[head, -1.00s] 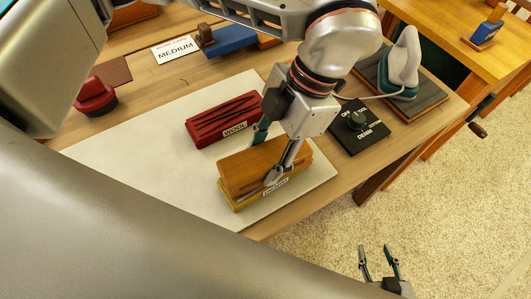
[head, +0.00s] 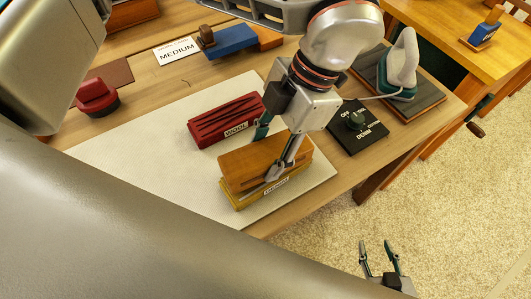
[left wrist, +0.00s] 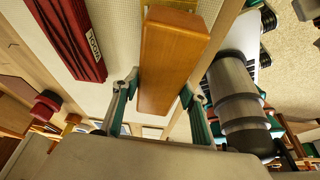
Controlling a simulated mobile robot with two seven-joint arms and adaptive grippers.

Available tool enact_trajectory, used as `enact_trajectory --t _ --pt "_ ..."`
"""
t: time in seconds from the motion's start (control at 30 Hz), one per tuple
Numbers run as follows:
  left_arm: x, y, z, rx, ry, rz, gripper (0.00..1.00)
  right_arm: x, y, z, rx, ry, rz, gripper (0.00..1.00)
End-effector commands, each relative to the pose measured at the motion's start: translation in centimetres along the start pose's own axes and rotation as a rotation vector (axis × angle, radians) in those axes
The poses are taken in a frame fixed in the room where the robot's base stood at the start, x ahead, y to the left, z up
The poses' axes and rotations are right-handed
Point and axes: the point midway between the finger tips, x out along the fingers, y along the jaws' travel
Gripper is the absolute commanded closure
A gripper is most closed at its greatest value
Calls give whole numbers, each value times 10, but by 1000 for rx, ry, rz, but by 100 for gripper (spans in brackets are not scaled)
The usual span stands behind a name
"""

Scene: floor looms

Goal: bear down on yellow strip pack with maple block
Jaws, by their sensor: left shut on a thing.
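The maple block (head: 262,160) is a long orange-brown bar above the yellow strip pack (head: 246,202), roughly in line with it. I cannot tell whether they touch; a dark line shows between them. The pack lies on the pale mat and is mostly covered. My left gripper (head: 267,154) is shut across the block, one finger on each long side. In the left wrist view the block (left wrist: 170,62) sits between the fingers and largely hides the pack. My right gripper (head: 381,259) is open and empty over the floor at lower right.
A red strip pack labelled WOOL (head: 226,121) lies close behind on the pale mat (head: 140,150). A black dial plate (head: 359,127) and a grey iron-like tool (head: 400,68) on a dark stand are to the right. A red-handled stamp (head: 97,97) is at left. The mat's left part is clear.

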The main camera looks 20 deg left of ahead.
Motion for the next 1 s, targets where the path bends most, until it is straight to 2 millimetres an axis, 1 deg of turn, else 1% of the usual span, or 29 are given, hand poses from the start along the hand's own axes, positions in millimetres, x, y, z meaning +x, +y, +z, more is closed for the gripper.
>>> enact_trajectory --t 0.03,0.1,0.53,0.67,1.0 --pt "-10 0 -4 -3 -5 4 90 -1 4 -10 -4 14 5 60" --pt "-15 0 -6 -3 -5 4 90 -2 6 -17 -7 23 7 60" --pt "-50 0 -20 -4 -5 4 90 -11 18 -53 -21 66 22 60" --pt "-53 0 -22 -2 -2 1 90 -12 19 -57 -22 72 23 60" --pt "-52 0 -22 -1 0 0 90 -13 17 -53 -15 64 21 60"
